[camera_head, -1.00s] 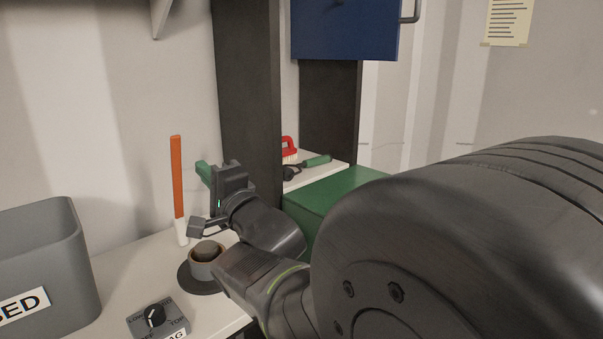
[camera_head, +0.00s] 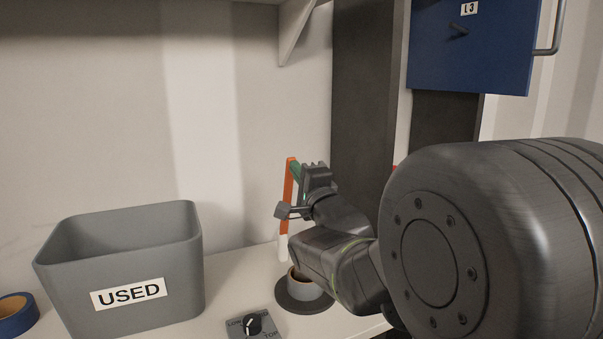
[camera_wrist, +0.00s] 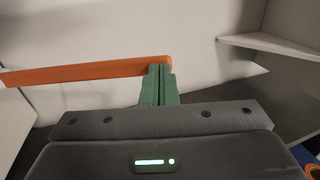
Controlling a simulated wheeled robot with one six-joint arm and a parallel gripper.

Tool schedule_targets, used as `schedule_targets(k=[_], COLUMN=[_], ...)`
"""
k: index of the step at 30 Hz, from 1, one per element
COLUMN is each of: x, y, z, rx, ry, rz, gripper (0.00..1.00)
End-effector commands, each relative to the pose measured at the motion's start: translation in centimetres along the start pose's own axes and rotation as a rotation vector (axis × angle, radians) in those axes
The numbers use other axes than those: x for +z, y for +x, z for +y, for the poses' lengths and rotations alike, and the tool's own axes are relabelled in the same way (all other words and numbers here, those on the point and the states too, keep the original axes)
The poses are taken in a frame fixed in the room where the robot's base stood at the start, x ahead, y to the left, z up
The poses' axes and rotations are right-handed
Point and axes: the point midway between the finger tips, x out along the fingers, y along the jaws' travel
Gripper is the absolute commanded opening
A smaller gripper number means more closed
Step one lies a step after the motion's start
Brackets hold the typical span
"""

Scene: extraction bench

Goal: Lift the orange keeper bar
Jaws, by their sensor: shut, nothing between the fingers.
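The orange keeper bar (camera_head: 288,190) stands upright at the back of the bench near the wall, with a white lower part (camera_head: 284,248). In the wrist view the orange bar (camera_wrist: 90,72) runs across the picture, and its end lies at the tips of my fingers. My gripper (camera_head: 297,168) has green fingers beside the bar's upper end, on its right. The wrist view shows the fingers (camera_wrist: 160,72) shut together with nothing between them. I cannot tell whether they touch the bar.
A grey bin labelled USED (camera_head: 125,255) stands on the left. A grey ring on a dark disc (camera_head: 305,303) and a dial box (camera_head: 254,325) lie in front of the bar. A blue tape roll (camera_head: 17,315) is at far left. A blue cabinet (camera_head: 470,50) hangs upper right, beside a dark post (camera_head: 360,110).

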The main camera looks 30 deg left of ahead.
Motion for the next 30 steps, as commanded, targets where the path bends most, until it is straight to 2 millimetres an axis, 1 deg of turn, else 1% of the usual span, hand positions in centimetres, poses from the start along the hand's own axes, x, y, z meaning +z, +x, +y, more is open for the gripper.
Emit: schedule_targets(k=[5,11,30], x=[0.0,0.0,0.0], y=[0.7,2.6,7.6], z=[-0.5,-0.9,-0.6], rx=[0.025,0.100,0.322], ry=[0.000,0.001,0.001], rz=[0.000,-0.001,-0.001], gripper=[0.00,0.00,0.00])
